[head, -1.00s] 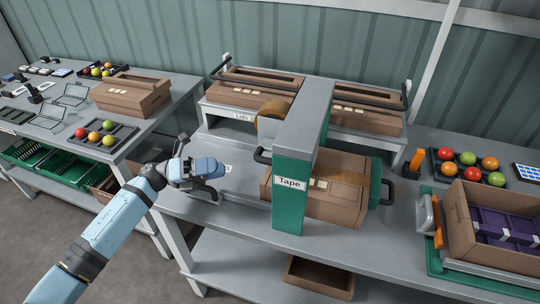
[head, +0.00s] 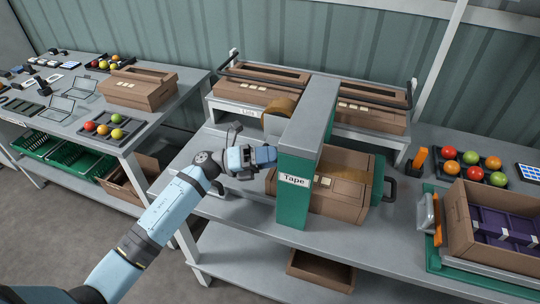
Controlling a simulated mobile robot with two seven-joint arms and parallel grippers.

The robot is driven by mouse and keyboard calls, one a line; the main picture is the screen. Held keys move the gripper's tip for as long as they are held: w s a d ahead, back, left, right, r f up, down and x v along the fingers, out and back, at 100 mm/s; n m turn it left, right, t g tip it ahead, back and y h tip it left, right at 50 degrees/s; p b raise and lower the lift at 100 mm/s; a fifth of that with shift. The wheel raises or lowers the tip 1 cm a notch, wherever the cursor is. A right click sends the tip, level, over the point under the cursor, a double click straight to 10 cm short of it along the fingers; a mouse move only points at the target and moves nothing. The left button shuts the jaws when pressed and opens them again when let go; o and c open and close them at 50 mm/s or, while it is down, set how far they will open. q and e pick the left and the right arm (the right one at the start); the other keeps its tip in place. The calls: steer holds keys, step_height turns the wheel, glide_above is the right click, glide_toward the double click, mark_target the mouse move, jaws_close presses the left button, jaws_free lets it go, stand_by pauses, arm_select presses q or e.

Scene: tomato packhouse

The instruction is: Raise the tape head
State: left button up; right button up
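The tape head (head: 318,110) is a grey and green arch labelled "Tape". It stands low over a closed brown carton (head: 338,190) on the bench. A black handle (head: 390,189) sticks out on its right side. The handle on its left side is hidden behind my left gripper. A roll of brown tape (head: 281,110) sits at the back left of the arch. My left gripper (head: 268,158) is at the arch's left side, where that handle is. I cannot tell whether its fingers are around the handle or shut. My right gripper is not in view.
Two cartons of lids (head: 372,118) stand on a raised shelf behind. At right are an open carton (head: 461,222) with purple packs and a tray of tomatoes (head: 507,184). At left is another table (head: 62,122). The bench left of the arch is bare.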

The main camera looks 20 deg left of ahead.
arm_select(q)
jaws_close()
step_height(320, 180, up, 6)
steer(key=shift+f+p, duration=0.1)
steer(key=shift+p, duration=1.15)
steer(key=shift+w, duration=0.1)
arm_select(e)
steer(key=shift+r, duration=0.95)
arm_select(q)
jaws_free()
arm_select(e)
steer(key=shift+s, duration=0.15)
arm_select(q)
steer(key=shift+a+f, duration=0.15)
steer(key=shift+a, duration=0.05)
steer(key=b+v, duration=0.3)
steer(key=v, duration=1)
steer(key=shift+a, duration=0.25)
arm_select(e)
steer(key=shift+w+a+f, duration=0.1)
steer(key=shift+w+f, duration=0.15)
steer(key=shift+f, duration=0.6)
